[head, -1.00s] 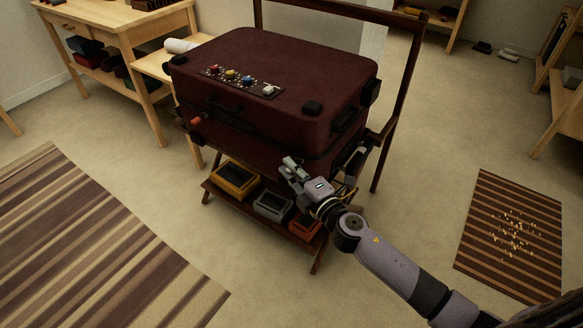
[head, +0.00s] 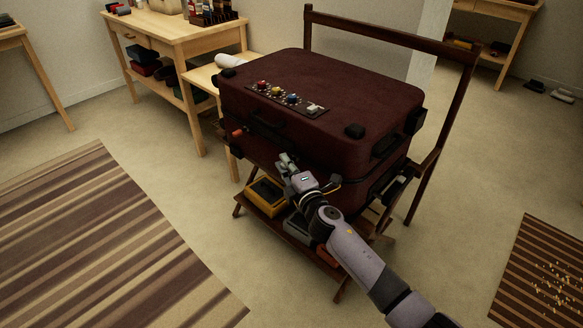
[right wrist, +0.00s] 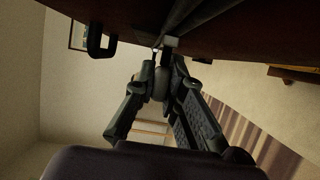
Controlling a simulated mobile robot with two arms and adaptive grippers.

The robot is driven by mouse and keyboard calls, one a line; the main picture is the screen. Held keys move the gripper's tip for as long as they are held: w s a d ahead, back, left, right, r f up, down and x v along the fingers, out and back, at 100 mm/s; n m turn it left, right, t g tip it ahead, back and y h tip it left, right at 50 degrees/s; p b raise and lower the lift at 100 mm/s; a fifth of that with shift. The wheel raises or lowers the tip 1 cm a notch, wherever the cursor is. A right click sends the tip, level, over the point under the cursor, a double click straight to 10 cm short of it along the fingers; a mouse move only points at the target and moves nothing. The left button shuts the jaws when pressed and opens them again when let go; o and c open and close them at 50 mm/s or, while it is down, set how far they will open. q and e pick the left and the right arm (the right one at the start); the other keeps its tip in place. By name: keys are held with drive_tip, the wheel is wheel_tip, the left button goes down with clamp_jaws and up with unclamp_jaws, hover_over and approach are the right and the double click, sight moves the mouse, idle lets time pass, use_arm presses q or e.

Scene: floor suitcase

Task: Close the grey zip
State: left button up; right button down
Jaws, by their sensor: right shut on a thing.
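The dark red suitcase (head: 330,90) lies flat and closed-looking on a wooden stand. My right gripper (head: 286,161) is at the suitcase's front side, left of its front right corner, at the height of the seam. In the right wrist view its fingers (right wrist: 158,62) are shut on a small grey piece (right wrist: 169,42), which looks like the grey zip's pull, just under the suitcase edge. The gripper hides part of the seam, so I cannot tell how far the zip is shut. An orange pull (head: 238,132) shows near the front left corner. My left gripper is not in view.
The stand's lower shelf holds a yellow bin (head: 265,197), a grey bin and an orange bin, close under my right arm. A wooden rail (head: 390,34) rises behind the suitcase. A wooden table (head: 180,38) stands at left. Floor in front is clear, with striped rugs.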

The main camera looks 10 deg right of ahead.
drive_tip(key=shift+r, duration=0.15)
drive_tip(key=c, duration=1.6)
unclamp_jaws()
drive_tip(key=shift+w+a, duration=0.1)
drive_tip(key=shift+w, duration=0.1)
drive_tip(key=shift+c, duration=0.2)
drive_tip(key=shift+s, duration=0.15)
drive_tip(key=shift+s+f, duration=0.2)
drive_tip(key=shift+s, duration=0.1)
drive_tip(key=v, duration=1.1)
drive_tip(key=shift+s+r, duration=0.1)
